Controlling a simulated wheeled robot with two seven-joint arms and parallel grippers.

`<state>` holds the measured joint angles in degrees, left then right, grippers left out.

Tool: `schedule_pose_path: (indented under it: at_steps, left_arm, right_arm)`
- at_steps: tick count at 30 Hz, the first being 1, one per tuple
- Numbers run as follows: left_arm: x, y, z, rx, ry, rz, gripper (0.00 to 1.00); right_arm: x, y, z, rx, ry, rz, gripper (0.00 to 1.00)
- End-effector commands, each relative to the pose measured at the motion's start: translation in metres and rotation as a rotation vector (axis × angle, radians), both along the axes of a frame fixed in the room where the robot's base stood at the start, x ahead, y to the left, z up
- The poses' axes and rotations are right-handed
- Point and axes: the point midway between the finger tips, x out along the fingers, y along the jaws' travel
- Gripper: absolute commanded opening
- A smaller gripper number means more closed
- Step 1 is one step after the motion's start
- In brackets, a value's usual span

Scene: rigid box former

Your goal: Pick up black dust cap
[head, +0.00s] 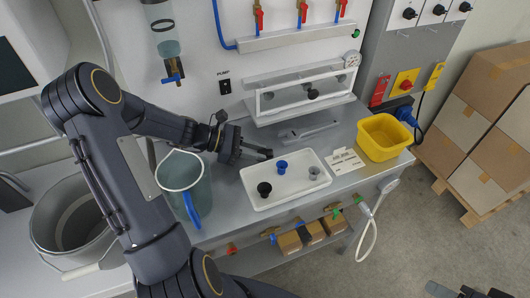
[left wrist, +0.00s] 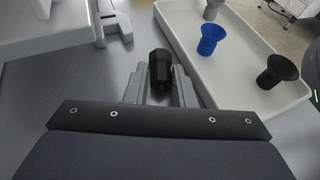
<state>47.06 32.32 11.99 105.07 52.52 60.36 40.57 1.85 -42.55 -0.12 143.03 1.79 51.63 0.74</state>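My left gripper (head: 264,153) is over the back left edge of the white tray (head: 250,178). In the left wrist view its fingers (left wrist: 160,92) close on both sides of a black faceted piece (left wrist: 160,68); I cannot tell for sure whether this is the dust cap. A black flared cap (head: 264,189) stands in the tray's front left, and also shows at the right in the left wrist view (left wrist: 277,71). A blue flared cap (head: 282,167) and a grey one (head: 314,172) stand apart from it. Dark parts, seemingly my right gripper (head: 468,292), show at the bottom right edge.
A clear jug (head: 184,178) with a blue handle stands close left of my left gripper. A yellow bin (head: 384,138) and a white label card (head: 344,161) are to the right. A grey bucket (head: 72,220) is far left.

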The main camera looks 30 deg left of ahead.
Motion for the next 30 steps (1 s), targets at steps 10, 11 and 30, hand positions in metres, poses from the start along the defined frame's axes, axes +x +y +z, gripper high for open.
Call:
schedule_pose_path:
  at_steps: [10,11,30]
  left_arm:
    - [0.0,0.0,0.0,0.001,0.0,0.001,0.0]
    - [0.0,0.0,0.0,0.001,0.0,0.001,0.0]
    - [-0.023,-0.024,0.071,0.005,-0.005,-0.002,0.0]
  right_arm:
    - [0.0,0.0,0.0,0.0,0.0,0.0,0.45]
    - [0.0,0.0,0.0,0.0,0.0,0.0,0.45]
    - [0.0,0.0,-0.003,0.0,0.0,0.0,0.45]
